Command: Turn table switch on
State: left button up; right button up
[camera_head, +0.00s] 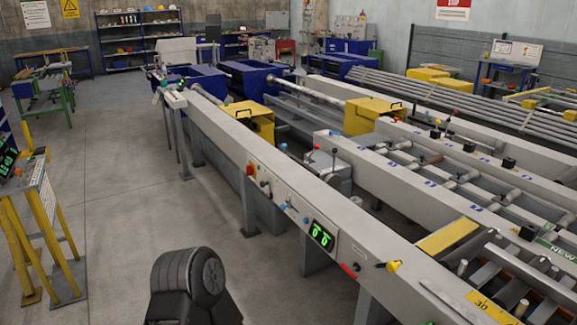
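A long grey runout table (210,120) runs from the lower right towards the back left. A light control panel (300,208) is set in its near side. The panel carries a red button on yellow (250,169), a dark knob or switch (265,187), a small blue control (285,205) and a lit green display (321,235). A red handle (349,271) and a yellow knob (393,266) sit further right. Which control is the table switch, and its position, cannot be told at this size.
The concrete floor (130,185) left of the table is open. A yellow-legged stand (45,215) with a green display stands at the left edge. Roller tracks and yellow machine housings (372,115) lie beyond the table. Shelves and benches line the back wall.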

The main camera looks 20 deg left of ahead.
aim_at(250, 168)
jog(key=i+j+z, duration=0.3)
jog(key=i+j, duration=0.15)
jog(key=j, duration=0.25)
jog(key=i+j+z, duration=0.15)
jog(key=j, duration=0.2)
jog(key=i+j+z, duration=0.15)
jog(key=j, duration=0.25)
jog(key=i+j+z, duration=0.1)
jog(key=j, duration=0.3)
jog(key=i+j, duration=0.15)
jog(key=j, duration=0.25)
jog(key=i+j, duration=0.2)
jog(key=j, duration=0.2)
jog(key=i+j, duration=0.15)
jog(key=j, duration=0.25)
jog(key=i+j, duration=0.2)
jog(key=j, duration=0.2)
jog(key=i+j, duration=0.15)
jog(key=j, duration=0.2)
jog(key=z, duration=0.05)
